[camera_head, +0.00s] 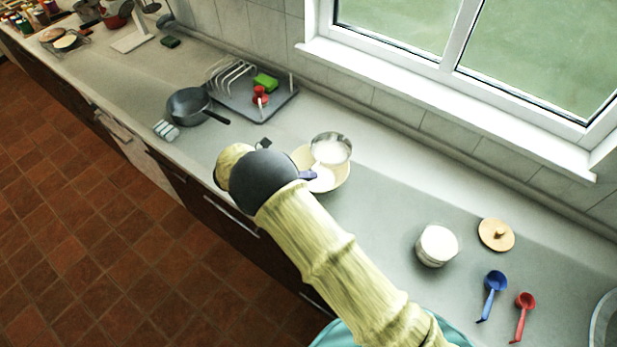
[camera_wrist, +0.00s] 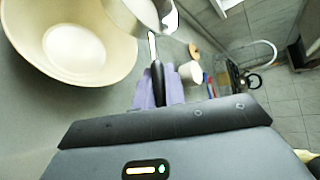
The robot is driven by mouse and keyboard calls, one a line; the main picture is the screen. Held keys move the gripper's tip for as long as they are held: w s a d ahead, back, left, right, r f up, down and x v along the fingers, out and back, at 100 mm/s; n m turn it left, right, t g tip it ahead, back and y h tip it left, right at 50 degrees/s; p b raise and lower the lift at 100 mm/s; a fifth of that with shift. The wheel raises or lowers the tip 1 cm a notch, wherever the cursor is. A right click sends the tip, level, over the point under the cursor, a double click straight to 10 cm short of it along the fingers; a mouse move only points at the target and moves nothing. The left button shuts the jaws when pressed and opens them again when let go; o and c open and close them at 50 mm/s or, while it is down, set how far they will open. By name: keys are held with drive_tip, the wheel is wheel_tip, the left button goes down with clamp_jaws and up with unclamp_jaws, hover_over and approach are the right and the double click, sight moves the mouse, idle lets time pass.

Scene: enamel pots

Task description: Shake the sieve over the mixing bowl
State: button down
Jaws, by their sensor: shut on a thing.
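The sieve (camera_head: 331,148) is a round metal-rimmed pan with white powder in it. Its black handle (camera_wrist: 157,78) is between the purple fingers of my gripper (camera_wrist: 158,88), which is shut on it. In the head view my gripper (camera_head: 307,175) is partly hidden behind my own wrist. The cream mixing bowl (camera_head: 342,181) stands on the counter with white powder in its bottom. The sieve is held above the bowl's far right rim. In the wrist view the sieve (camera_wrist: 143,12) overlaps the right edge of the bowl (camera_wrist: 118,62).
A white-topped jar (camera_head: 437,246), a wooden lid (camera_head: 496,235), a blue scoop (camera_head: 492,293) and a red scoop (camera_head: 524,314) lie to the right. A dark pan (camera_head: 190,106) and a dish rack (camera_head: 245,95) stand to the left. The window wall bounds the back.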

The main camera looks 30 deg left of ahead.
drive_tip(key=shift+a+b, duration=0.3)
drive_tip(key=shift+a, duration=0.3)
drive_tip(key=shift+a+b, duration=0.7)
drive_tip(key=shift+a, duration=0.6)
drive_tip(key=shift+f, duration=0.1)
drive_tip(key=shift+f+b, duration=1.35)
drive_tip(key=shift+f, duration=0.6)
